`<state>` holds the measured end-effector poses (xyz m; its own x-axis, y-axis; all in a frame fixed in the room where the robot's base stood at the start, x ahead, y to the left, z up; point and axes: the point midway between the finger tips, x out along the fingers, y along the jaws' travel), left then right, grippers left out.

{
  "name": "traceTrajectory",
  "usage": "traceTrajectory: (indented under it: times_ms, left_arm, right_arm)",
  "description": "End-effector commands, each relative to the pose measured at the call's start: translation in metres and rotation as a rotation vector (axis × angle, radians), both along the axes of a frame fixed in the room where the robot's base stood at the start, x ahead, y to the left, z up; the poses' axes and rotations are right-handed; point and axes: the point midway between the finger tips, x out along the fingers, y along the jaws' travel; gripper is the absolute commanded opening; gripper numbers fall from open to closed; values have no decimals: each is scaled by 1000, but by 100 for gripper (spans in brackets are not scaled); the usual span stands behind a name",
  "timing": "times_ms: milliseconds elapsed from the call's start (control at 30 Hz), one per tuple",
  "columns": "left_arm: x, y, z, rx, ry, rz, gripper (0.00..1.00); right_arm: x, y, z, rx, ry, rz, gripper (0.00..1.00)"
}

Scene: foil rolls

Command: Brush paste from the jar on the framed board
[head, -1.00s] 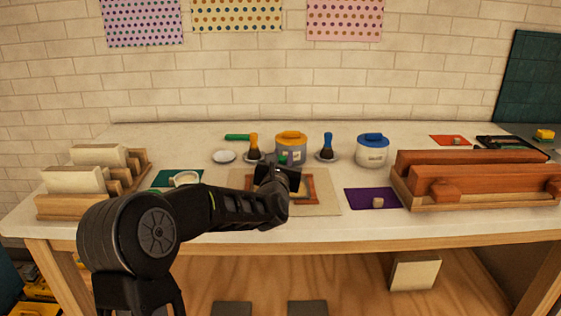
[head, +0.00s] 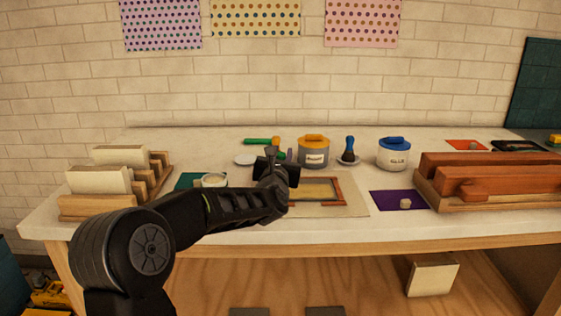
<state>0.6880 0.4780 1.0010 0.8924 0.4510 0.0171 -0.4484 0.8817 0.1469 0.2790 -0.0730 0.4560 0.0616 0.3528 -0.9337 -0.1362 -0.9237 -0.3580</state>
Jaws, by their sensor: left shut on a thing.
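The framed board (head: 342,197), a pale yellow panel in a red-brown frame, lies on a beige sheet (head: 357,204) mid-table. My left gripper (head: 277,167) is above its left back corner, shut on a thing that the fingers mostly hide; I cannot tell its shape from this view. A grey jar with an orange lid (head: 314,153) and a white jar with a blue lid (head: 392,155) stand behind the board. My right gripper is out of view.
An orange-handled brush (head: 276,141) is partly hidden behind my gripper. A blue-handled brush (head: 349,147) stands on a saucer. An empty white saucer (head: 245,159) is behind. Wooden racks (head: 118,203) flank the left, red-brown bars (head: 490,167) the right.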

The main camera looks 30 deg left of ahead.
Motion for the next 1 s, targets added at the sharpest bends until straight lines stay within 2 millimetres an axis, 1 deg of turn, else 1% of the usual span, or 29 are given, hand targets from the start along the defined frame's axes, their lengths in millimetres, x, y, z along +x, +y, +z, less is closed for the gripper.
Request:
traceTrajectory:
  times_ms: [33, 600, 767, 1000]
  left_arm:
    - [1, -2, 8, 1, -4, -4, 0]
    - [8, -3, 58, -1, -3, -12, 0]
    - [9, -3, 64, 1, -2, -14, 0]
    - [9, -3, 64, 0, -2, -14, 0]
  right_arm:
    - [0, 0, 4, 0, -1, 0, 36]
    - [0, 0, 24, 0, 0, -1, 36]
    - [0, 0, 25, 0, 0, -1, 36]
    - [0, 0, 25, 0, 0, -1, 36]
